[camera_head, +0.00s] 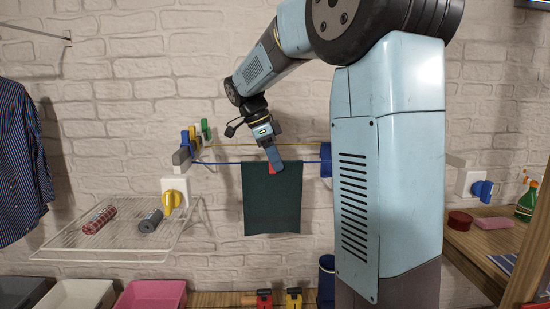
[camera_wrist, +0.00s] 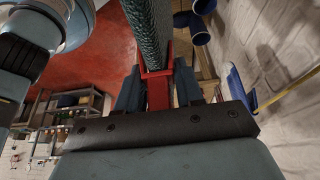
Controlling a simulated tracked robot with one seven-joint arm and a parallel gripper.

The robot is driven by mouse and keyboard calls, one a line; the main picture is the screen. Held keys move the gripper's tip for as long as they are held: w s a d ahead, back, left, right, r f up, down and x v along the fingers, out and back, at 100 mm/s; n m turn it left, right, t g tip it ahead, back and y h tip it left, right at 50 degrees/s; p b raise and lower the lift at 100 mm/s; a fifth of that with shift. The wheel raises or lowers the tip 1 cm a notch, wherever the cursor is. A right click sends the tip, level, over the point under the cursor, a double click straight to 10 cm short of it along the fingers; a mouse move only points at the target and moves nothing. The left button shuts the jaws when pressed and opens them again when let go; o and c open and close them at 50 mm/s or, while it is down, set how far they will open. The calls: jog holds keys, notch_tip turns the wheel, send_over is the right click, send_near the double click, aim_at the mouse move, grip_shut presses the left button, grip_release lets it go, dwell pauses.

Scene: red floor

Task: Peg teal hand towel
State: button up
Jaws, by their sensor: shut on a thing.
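The dark teal hand towel (camera_head: 272,208) hangs flat and upright below the blue line (camera_head: 230,162) in the head view. My gripper (camera_head: 273,161) is at the middle of the towel's top edge, pointing down, shut on a red peg (camera_head: 271,169). In the wrist view, the red peg (camera_wrist: 157,92) sits between my two fingers, and its prongs lie on either side of the towel (camera_wrist: 150,30). My fingers hide part of the peg in the head view.
A yellow line (camera_head: 228,148) runs near the blue one. Blue, yellow and green pegs (camera_head: 205,129) sit at the left bracket. A wooden bench (camera_head: 485,240) is at right.

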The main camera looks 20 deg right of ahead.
jog(key=o, duration=1.1)
jog(key=v, duration=1.4)
jog(key=s+f+n+t+y, duration=0.1)
jog(key=s+f+n+t, duration=0.1)
jog(key=s+f+n, duration=0.4)
jog(key=s+a+f+n+t+y, duration=0.1)
jog(key=s+f+n+t, duration=0.1)
jog(key=s+f+n, duration=0.4)
jog(key=s+f+n+t+y, duration=0.2)
jog(key=s+f+n, duration=0.3)
jog(key=s+n, duration=0.5)
jog(key=shift+s+a+f+t, duration=0.1)
jog(key=shift+s+f+t, duration=0.1)
jog(key=shift+s, duration=0.5)
jog(key=shift+s+f+t, duration=0.1)
jog(key=shift+s+t, duration=0.1)
jog(key=shift+s, duration=0.55)
jog(key=shift+s+a+f+t, duration=0.1)
jog(key=shift+s+t, duration=0.1)
jog(key=shift+s, duration=0.5)
